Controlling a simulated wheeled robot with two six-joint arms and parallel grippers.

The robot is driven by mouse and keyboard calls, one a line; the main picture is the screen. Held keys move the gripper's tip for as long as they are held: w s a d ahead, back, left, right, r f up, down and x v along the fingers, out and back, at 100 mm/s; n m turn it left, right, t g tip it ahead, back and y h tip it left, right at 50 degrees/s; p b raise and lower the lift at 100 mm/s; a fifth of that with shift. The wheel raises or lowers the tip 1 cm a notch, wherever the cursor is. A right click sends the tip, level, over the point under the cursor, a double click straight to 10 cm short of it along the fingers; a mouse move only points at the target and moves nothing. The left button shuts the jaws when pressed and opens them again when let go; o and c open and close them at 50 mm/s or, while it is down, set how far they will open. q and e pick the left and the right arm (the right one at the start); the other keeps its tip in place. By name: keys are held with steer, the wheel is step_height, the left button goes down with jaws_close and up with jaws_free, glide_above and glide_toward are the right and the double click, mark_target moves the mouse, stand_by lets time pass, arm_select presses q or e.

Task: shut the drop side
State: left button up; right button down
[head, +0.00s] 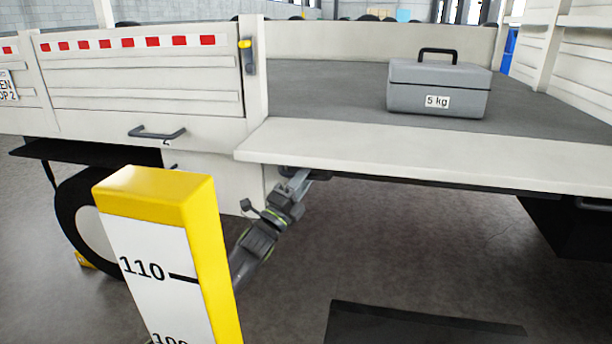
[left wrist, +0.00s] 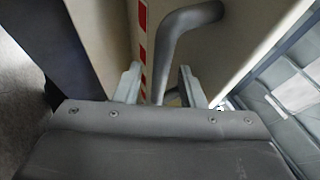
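The drop side (head: 420,160) of the right bay is folded down and juts out from the bed edge, its pale inner face upward; its exact tilt is hard to tell. My left gripper (head: 300,178) is under its left end. In the left wrist view, a bent grey handle (left wrist: 165,50) and the red-and-white strip of a panel lie ahead of the left gripper (left wrist: 160,92). The handle runs between the two fingers, with a gap seeming to show on each side, so the gripper looks open. My right gripper is not in view.
A grey box (head: 437,85) marked 5 kg stands on the bed floor (head: 330,90). A yellow gauge post (head: 155,185) stands in front at left. A post (head: 254,75) with a yellow-tipped latch (head: 247,50) divides the bays; the left bay's side (head: 140,75) is upright.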

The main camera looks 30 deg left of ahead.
arm_select(q)
steer(key=shift+w+r, duration=0.25)
steer(key=shift+w, duration=0.15)
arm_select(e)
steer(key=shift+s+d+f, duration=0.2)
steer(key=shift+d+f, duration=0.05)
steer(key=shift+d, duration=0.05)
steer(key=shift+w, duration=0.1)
arm_select(q)
jaws_close()
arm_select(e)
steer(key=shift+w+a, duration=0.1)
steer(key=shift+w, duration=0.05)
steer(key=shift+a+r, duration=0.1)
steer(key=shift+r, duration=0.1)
